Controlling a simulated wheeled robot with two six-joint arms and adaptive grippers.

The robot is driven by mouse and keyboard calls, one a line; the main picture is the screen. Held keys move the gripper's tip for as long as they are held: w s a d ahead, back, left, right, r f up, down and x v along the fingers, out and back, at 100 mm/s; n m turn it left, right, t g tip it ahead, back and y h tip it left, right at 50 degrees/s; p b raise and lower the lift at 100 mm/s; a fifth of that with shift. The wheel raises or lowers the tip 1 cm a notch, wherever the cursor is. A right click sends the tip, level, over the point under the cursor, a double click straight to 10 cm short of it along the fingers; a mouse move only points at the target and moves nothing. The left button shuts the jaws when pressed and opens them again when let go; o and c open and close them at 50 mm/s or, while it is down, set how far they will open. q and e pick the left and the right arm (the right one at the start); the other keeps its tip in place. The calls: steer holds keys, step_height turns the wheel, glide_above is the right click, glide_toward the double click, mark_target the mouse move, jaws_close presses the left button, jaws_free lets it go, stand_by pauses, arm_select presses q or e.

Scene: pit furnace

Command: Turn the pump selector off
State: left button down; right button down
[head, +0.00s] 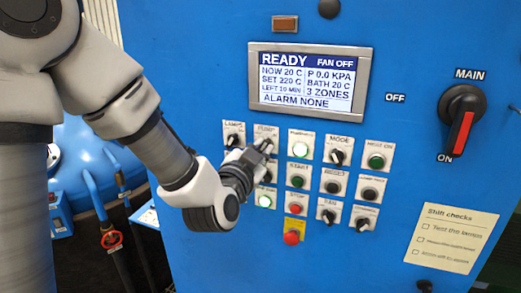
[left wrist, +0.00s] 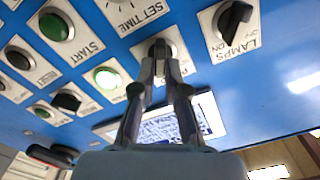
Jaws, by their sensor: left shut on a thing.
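The pump selector (head: 266,131) is in the top row of the blue control panel, second from the left. Its plate and label show in the head view, but my gripper covers its knob. In the left wrist view the dark knob of the pump selector (left wrist: 160,46) sits between my fingertips. My left gripper (head: 262,148) is shut on this knob, and its fingers (left wrist: 160,62) show in the left wrist view. I cannot read which way the knob points. My right gripper is not in view.
The lamps selector (head: 233,134) is close on the left, and a lit white-green light (head: 302,148) is on the right. The display (head: 310,80) above reads READY. The red-handled main switch (head: 462,122) is far right. A red button (head: 292,237) is below.

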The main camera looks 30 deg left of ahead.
arm_select(q)
steer(key=shift+n, duration=0.3)
steer(key=shift+w+a+n+b, duration=0.1)
steer(key=shift+n+b, duration=0.65)
steer(key=shift+n, duration=0.05)
steer(key=shift+r+n, duration=0.1)
steer(key=shift+n, duration=0.7)
steer(key=shift+a+n, duration=0.15)
steer(key=shift+n, duration=1.9)
steer(key=shift+a+n, duration=0.15)
steer(key=shift+n, duration=1.9)
